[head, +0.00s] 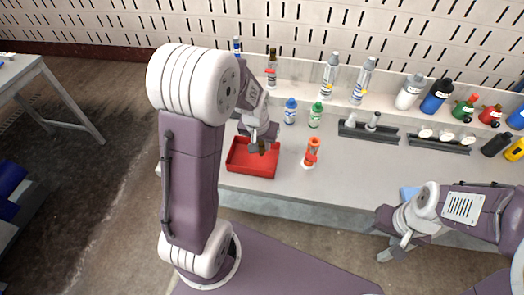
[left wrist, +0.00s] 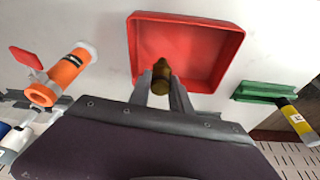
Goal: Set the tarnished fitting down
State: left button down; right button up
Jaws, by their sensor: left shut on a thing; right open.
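The tarnished fitting (left wrist: 162,76) is a dark, brownish brass piece. My left gripper (left wrist: 161,88) is shut on it and holds it over the near edge of a red tray in the left wrist view. In the head view the fitting (head: 262,147) shows below my left gripper (head: 263,138), over the red tray (head: 250,172). The tray (left wrist: 190,18) looks empty in the left wrist view. I cannot tell how high the fitting is above the tray floor. My right gripper (head: 390,245) is open and empty, low at the right by the bench's front edge.
An orange device (head: 311,152) stands on the bench right of the tray. Blue-capped (head: 290,111) and green-capped (head: 315,115) bottles stand behind. Dark racks (head: 368,133) and several bottles line the back. The bench middle (head: 370,175) is clear.

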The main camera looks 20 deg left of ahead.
aim_at(262, 149)
pick_arm(q)
notch_tip(262, 149, down, 4)
jog(key=shift+r+b, duration=0.15)
jog(key=shift+b, duration=0.35)
jog(key=shift+f, duration=0.2)
jog(key=shift+f, duration=0.15)
jog(key=c, duration=1.2)
grip_release()
